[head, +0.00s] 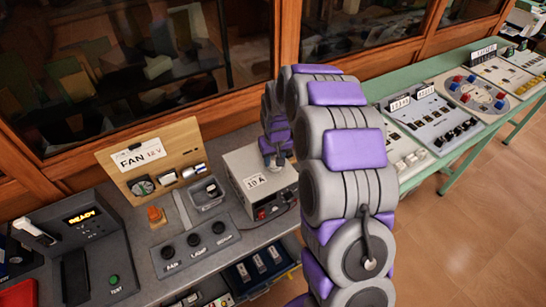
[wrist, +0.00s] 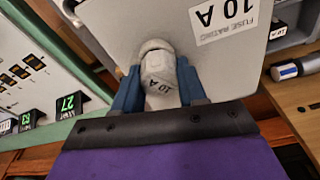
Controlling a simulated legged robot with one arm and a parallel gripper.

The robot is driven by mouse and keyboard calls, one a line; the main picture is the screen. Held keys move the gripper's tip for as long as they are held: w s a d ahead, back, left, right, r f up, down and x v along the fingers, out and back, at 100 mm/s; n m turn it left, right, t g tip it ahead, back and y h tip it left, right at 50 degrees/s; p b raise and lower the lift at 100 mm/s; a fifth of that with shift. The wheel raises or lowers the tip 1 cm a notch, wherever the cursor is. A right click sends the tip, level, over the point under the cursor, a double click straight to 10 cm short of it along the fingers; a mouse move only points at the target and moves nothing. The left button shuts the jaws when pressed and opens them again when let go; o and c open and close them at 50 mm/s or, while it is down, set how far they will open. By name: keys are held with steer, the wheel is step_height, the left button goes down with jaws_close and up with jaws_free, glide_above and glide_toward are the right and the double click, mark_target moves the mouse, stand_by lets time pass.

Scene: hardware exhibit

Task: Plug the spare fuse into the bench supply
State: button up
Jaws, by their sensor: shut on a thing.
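The bench supply (head: 245,170) is a grey box on the bench, labelled 10 A. In the wrist view its pale face (wrist: 150,20) carries a "fuse rating 10 A" label. My gripper (wrist: 160,72) has blue fingers shut on the spare fuse (wrist: 158,90), a whitish cylinder marked 10 A. The fuse's far end meets a round collar on the supply's face; how deep it sits I cannot tell. In the head view my gripper (head: 275,152) is over the top of the supply, and the fuse is mostly hidden there.
A dark unit reading READY (head: 85,225) is further left. A green table (head: 425,75) with panels runs right. Glass cabinets stand behind the bench.

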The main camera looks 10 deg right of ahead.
steer(key=shift+f, duration=0.15)
stand_by(0.7)
steer(key=o, duration=1.6)
steer(key=shift+r+p, duration=1.3)
steer(key=shift+r, duration=2.2)
